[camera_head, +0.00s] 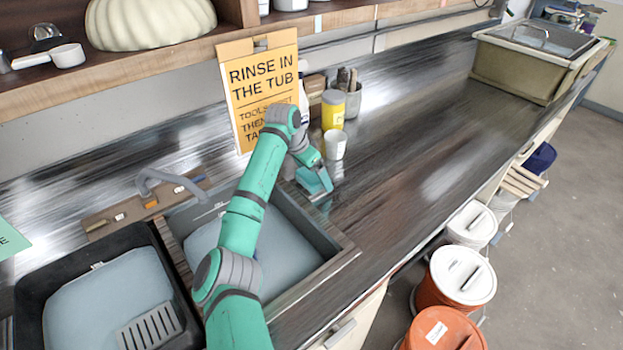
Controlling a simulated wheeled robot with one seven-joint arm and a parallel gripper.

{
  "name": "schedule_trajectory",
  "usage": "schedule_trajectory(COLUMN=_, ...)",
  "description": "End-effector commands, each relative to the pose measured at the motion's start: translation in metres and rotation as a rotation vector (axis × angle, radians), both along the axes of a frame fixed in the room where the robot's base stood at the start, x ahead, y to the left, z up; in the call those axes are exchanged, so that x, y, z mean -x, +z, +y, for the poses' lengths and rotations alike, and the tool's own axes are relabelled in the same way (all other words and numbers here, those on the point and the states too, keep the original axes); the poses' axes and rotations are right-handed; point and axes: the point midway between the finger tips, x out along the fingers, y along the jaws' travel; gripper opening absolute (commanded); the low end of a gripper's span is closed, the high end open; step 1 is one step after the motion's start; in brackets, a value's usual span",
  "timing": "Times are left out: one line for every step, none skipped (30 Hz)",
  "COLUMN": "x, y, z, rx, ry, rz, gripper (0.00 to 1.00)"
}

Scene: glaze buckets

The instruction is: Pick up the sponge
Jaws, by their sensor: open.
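I see no clear sponge in this view. It may be hidden behind my arm or too small to tell. My gripper (318,188) is at the end of the teal arm, pointing down over the dark counter just beyond the right back corner of the grey sink basin. Its jaws are open, but the picture is too small to show what is between or below them. A white cup (335,146) stands just behind the gripper.
A rinse sign (262,80) leans at the back wall. The grey basin (327,248) and a black tub (27,290) are at the front left. The counter (440,120) is clear toward a large bin (510,72). Lidded buckets (463,275) stand on the floor.

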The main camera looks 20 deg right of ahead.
Motion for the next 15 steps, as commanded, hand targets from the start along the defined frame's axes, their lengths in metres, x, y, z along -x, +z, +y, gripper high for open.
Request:
schedule_trajectory(x=-0.0001, y=-0.0005, z=-0.0002, rx=0.0, ry=0.0, rz=0.0, gripper=0.94)
schedule_trajectory(x=-0.0001, y=-0.0003, z=-0.0002, rx=0.0, ry=0.0, rz=0.0, gripper=0.94)
schedule_trajectory(x=-0.0001, y=-0.0001, z=-0.0002, rx=0.0, ry=0.0, rz=0.0, gripper=0.94)
schedule_trajectory(x=-0.0001, y=-0.0001, z=-0.0002, rx=0.0, ry=0.0, rz=0.0, gripper=0.94)
schedule_trajectory(x=0.0, y=-0.0001, z=-0.0002, rx=0.0, ry=0.0, rz=0.0, gripper=0.94)
schedule_trajectory(x=0.0, y=-0.0001, z=-0.0002, rx=0.0, ry=0.0, rz=0.0, gripper=0.87)
schedule_trajectory(x=0.0, y=-0.0001, z=-0.0002, rx=0.0, ry=0.0, rz=0.0, gripper=0.79)
schedule_trajectory(x=0.0, y=-0.0001, z=-0.0002, rx=0.0, ry=0.0, rz=0.0, gripper=0.72)
schedule_trajectory(x=0.0001, y=0.0, z=-0.0001, rx=0.0, ry=0.0, rz=0.0, gripper=0.63)
schedule_trajectory(x=0.0001, y=0.0, z=-0.0001, rx=0.0, ry=0.0, rz=0.0, gripper=0.56)
schedule_trajectory(x=0.0001, y=0.0, z=-0.0001, rx=0.0, ry=0.0, rz=0.0, gripper=0.48)
schedule_trajectory(x=0.0001, y=0.0, z=-0.0001, rx=0.0, ry=0.0, rz=0.0, gripper=0.4)
schedule_trajectory(x=0.0, y=0.0002, z=-0.0002, rx=0.0, ry=-0.001, rz=0.0, gripper=0.4)
schedule_trajectory(x=0.0, y=0.0002, z=-0.0002, rx=0.0, ry=-0.001, rz=0.0, gripper=0.4)
schedule_trajectory(x=0.0, y=0.0002, z=-0.0002, rx=0.0, ry=-0.001, rz=0.0, gripper=0.4)
